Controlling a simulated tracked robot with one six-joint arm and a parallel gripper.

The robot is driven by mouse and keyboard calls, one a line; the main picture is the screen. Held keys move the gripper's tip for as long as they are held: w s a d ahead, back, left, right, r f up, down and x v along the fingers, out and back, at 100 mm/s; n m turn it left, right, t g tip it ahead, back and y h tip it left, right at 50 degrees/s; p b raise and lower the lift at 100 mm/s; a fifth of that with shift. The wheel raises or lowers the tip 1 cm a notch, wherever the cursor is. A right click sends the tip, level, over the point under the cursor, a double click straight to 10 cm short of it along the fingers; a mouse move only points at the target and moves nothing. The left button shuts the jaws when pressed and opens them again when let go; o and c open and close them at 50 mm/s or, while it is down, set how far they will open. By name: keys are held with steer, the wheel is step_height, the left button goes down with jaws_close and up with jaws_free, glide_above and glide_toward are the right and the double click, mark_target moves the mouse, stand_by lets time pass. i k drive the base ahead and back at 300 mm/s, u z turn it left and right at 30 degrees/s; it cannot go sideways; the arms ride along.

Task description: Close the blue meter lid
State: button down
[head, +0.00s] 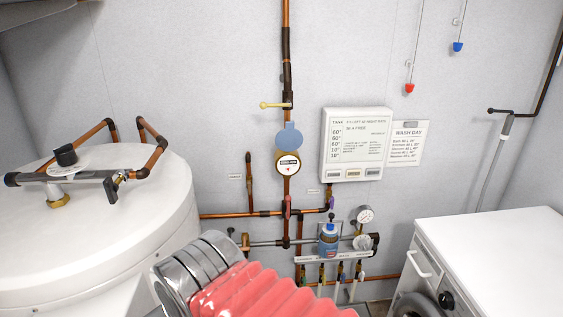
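The blue meter lid (289,136) stands open and raised above the round brass meter (288,163) on the vertical copper pipe. The meter's white face with its red mark is uncovered below the lid. My gripper does not show in the head view. A pink ribbed sleeve with chrome rings, which looks like part of my arm, fills the bottom middle, below the meter and nearer the camera.
A yellow-handled valve (275,105) sits above the lid. A white panel (355,145) is on the wall to the right. Lower pipes carry gauges (365,215) and a blue canister (328,240). A white tank (100,220) stands left, a white washer (500,250) right.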

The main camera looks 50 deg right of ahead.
mark_target(290, 138)
steer(key=z, duration=1.25)
steer(key=k, duration=1)
steer(key=z, duration=0.3)
steer(key=i, duration=1)
steer(key=u, duration=0.1)
